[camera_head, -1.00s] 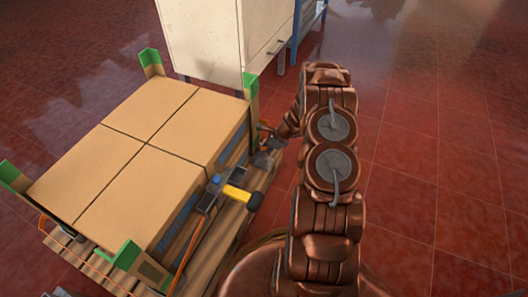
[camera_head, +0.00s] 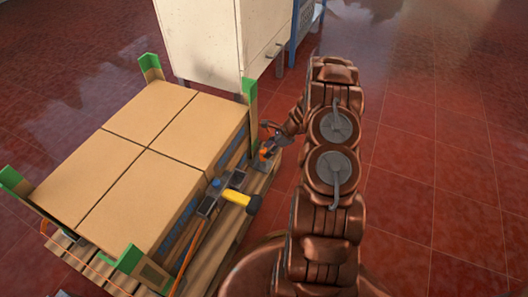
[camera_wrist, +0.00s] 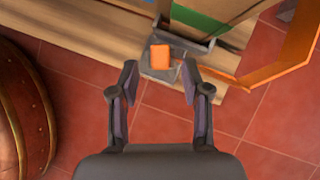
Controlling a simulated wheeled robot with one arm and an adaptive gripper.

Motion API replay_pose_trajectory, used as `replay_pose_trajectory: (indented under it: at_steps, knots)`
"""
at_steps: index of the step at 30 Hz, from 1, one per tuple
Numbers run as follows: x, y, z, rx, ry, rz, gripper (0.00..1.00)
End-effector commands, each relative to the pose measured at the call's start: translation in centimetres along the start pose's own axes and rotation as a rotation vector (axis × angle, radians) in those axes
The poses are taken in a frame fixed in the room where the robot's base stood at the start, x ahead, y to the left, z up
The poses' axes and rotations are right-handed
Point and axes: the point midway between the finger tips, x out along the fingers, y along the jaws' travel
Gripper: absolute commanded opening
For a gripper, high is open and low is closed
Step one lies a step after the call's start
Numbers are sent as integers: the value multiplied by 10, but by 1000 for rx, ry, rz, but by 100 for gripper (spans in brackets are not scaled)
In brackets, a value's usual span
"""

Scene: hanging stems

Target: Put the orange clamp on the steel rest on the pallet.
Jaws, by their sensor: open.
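The orange clamp (camera_wrist: 160,57) shows in the wrist view as a small upright orange block. It sits in the grey steel rest (camera_wrist: 157,72) at the pallet's edge. In the head view the orange clamp (camera_head: 264,153) is a small orange patch beside the pallet's right corner post. My gripper (camera_wrist: 159,74) is open, with its fingers apart on either side in front of the clamp. No contact between fingers and clamp shows. In the head view my gripper (camera_head: 277,137) is partly hidden and small.
The wooden pallet (camera_head: 226,228) bears several cardboard boxes (camera_head: 185,130) with green corner posts (camera_head: 250,88). A yellow-handled tool (camera_head: 237,198) lies along its right side. An orange strap (camera_wrist: 275,75) loops at right in the wrist view. A white cabinet (camera_head: 215,40) stands behind. Floor right is clear.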

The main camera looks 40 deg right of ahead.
Motion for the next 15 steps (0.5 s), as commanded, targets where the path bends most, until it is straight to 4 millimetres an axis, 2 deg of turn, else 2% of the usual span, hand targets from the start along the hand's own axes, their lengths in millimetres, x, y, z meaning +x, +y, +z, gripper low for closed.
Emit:
replay_pose_trajectory:
  at_steps: [1,6,10,15]
  knots:
    - [-15,-1,3,0,0,-4,47]
    - [-46,-2,2,0,1,-6,47]
    - [-62,-1,1,0,1,-4,47]
    - [-72,0,1,-2,0,-1,47]
